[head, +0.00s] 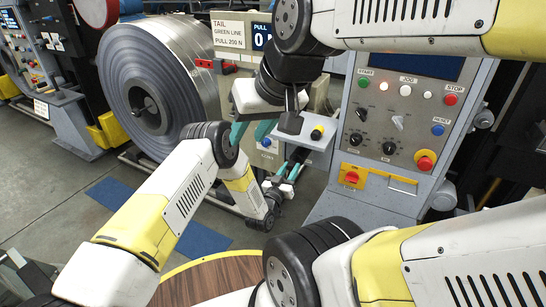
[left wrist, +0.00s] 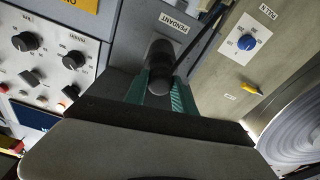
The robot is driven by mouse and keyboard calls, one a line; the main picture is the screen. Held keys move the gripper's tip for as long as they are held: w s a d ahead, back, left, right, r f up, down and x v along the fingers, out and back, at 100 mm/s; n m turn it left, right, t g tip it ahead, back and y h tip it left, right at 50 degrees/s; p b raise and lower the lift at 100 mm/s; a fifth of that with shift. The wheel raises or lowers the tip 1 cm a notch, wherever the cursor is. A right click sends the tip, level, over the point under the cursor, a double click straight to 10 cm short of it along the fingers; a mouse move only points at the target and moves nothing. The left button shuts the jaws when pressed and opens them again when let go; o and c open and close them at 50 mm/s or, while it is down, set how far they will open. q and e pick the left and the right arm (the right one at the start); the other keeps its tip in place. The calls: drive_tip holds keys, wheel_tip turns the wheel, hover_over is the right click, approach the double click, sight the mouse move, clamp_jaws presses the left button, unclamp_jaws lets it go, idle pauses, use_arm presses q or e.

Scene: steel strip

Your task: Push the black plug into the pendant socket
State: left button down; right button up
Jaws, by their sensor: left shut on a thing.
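My left gripper (head: 287,171) is low in the middle of the head view, below a small grey shelf. In the left wrist view its teal fingers (left wrist: 163,97) are shut on the black plug (left wrist: 160,58), a dark rounded cylinder. The PENDANT label (left wrist: 178,25) is on the grey panel just beyond the plug. The socket itself is hidden or too dark to make out, so I cannot tell whether the plug touches it. My right gripper (head: 252,131) is up and to the left in the head view, its teal fingers apart and nothing seen between them.
The grey shelf (head: 318,142) carries a dark block and a yellow-and-black button. The control console (head: 398,110) stands to the right, with a red emergency button. A large steel coil (head: 195,75) is at the left. A dark cable (left wrist: 205,38) runs beside the plug. A wooden round top (head: 215,278) is in front.

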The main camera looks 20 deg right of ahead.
use_arm(q)
drive_tip(key=c, duration=0.9)
unclamp_jaws()
drive_tip(key=shift+c, duration=0.2)
